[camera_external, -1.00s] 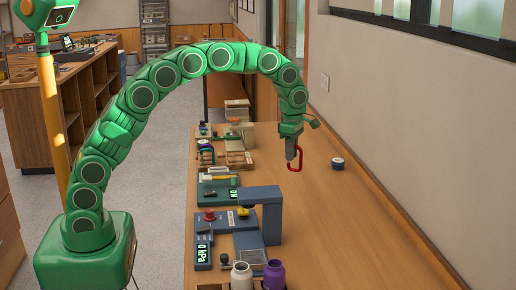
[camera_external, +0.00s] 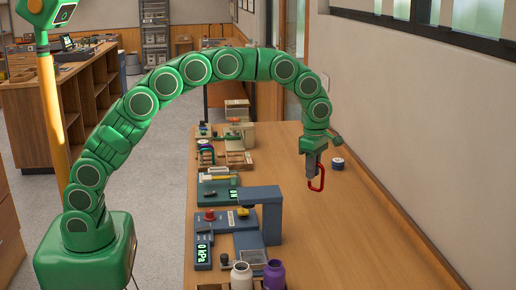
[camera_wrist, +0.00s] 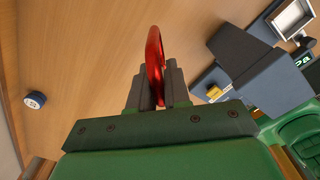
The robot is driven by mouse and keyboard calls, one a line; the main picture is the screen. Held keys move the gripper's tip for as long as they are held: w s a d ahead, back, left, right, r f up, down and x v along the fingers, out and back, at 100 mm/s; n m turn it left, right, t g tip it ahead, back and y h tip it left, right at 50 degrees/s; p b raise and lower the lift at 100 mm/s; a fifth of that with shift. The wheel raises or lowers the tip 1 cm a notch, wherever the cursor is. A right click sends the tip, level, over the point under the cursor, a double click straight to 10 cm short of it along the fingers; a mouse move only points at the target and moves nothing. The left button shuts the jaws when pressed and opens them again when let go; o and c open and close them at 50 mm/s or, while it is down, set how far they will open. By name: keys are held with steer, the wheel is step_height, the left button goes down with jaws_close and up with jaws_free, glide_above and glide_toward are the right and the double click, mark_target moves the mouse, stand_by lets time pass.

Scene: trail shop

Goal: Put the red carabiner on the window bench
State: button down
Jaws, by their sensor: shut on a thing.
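The red carabiner (camera_external: 321,178) is held in my gripper (camera_external: 314,166), above the wooden bench (camera_external: 350,235) under the window. My gripper is shut on it, and the carabiner hangs out past the fingertips. In the wrist view the carabiner (camera_wrist: 154,55) stands up between the two fingers of my gripper (camera_wrist: 155,85), with bare wood of the bench (camera_wrist: 95,55) behind it. I cannot tell exactly how high it is above the bench; no contact with the top shows.
A small dark round item with a white top (camera_external: 337,164) stands right of my gripper, near the wall. A blue-grey press-like device (camera_external: 262,205), a gauge (camera_external: 203,252) and a purple bottle (camera_external: 274,274) line the left edge. The bench's right front is clear.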

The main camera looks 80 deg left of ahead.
steer(key=w+f, duration=0.9)
steer(key=w, duration=0.3)
steer(key=shift+w+a, duration=0.3)
steer(key=shift+a, duration=0.1)
steer(key=shift+w+f, duration=0.25)
stand_by(0.3)
steer(key=shift+f, duration=1.6)
steer(key=shift+f, duration=0.1)
steer(key=c, duration=1.1)
jaws_free()
